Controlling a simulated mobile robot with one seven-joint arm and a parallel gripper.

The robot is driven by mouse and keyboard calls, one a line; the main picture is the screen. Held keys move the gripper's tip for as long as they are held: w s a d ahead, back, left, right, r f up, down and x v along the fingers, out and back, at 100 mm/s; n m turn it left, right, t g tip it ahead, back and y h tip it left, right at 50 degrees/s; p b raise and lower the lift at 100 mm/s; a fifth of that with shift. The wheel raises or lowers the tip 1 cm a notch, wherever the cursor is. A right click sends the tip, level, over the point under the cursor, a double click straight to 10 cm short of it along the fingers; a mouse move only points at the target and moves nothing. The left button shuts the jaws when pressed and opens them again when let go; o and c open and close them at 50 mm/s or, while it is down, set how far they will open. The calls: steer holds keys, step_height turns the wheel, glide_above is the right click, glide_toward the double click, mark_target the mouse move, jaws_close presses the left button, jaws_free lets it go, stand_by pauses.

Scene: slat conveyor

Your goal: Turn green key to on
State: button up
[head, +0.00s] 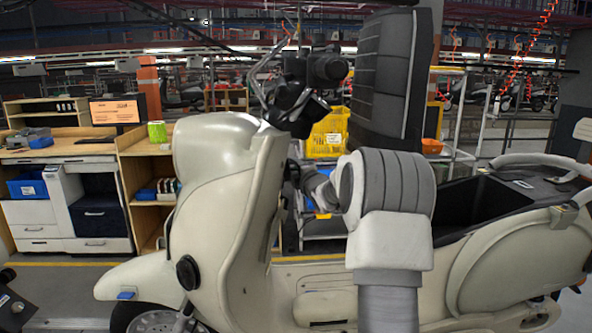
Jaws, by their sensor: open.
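A cream scooter (222,215) stands side-on across the view, its front wheel at the lower left. Its dark handlebar area (305,90) is at the top of the front column. No green key can be made out; the side of the leg shield facing the seat is mostly turned from view. My gripper (291,174) is at the end of my grey wrist, close to the rear edge of the leg shield, below the handlebar. It is open, small and dark here, and its fingertips are partly hidden. I cannot tell whether it touches anything.
The scooter's seat area (480,205) is an open dark cavity on the right. Behind are a wooden workbench (130,146) with a green can (157,132), a yellow crate (328,138) and a drawer cabinet (100,215). Floor shows between bench and scooter.

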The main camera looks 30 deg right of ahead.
jaws_close()
steer(key=shift+r+p, duration=0.2)
steer(key=shift+p, duration=0.45)
steer(key=g+p, duration=0.2)
steer(key=p, duration=0.4)
steer(key=shift+m, duration=0.4)
steer(key=shift+f+g+p, duration=0.2)
steer(key=shift+g+p, duration=0.2)
steer(key=shift+p, duration=0.2)
steer(key=shift+r+p, duration=0.2)
steer(key=shift+p, duration=0.5)
steer(key=g+p, duration=0.2)
steer(key=p, duration=0.8)
steer(key=shift+r+m+g+y, duration=0.15)
steer(key=shift+m+g+y, duration=0.15)
steer(key=shift+m+y, duration=0.1)
steer(key=shift+f, duration=0.2)
